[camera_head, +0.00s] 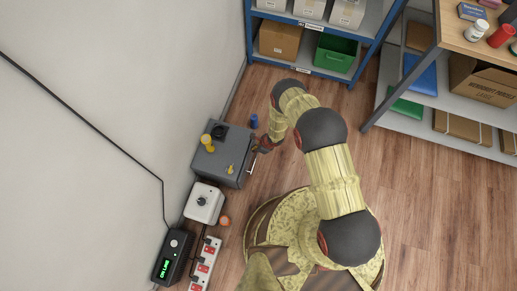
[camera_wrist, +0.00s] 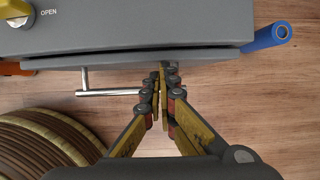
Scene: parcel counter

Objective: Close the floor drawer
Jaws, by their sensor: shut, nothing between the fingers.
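The floor drawer is in a low grey cabinet (camera_head: 222,160) by the wall. In the wrist view its grey front (camera_wrist: 125,60) runs below the cabinet top (camera_wrist: 140,25), with a dark line between them. How far it stands out is hard to tell. A silver bar handle (camera_wrist: 108,92) sticks out from the front's left part. My gripper (camera_wrist: 163,72) is shut and empty, its fingertips at the drawer front just right of the handle; contact is unclear. In the head view my gripper (camera_head: 261,148) is at the cabinet's front, partly hidden by my arm.
A blue cylinder (camera_wrist: 268,36) is near the cabinet's right end. A yellow knob (camera_wrist: 15,10) marked OPEN is on top. A white box (camera_head: 203,202), an orange roll (camera_head: 225,221) and a power strip (camera_head: 206,262) lie to one side. Shelves (camera_head: 318,60) stand behind.

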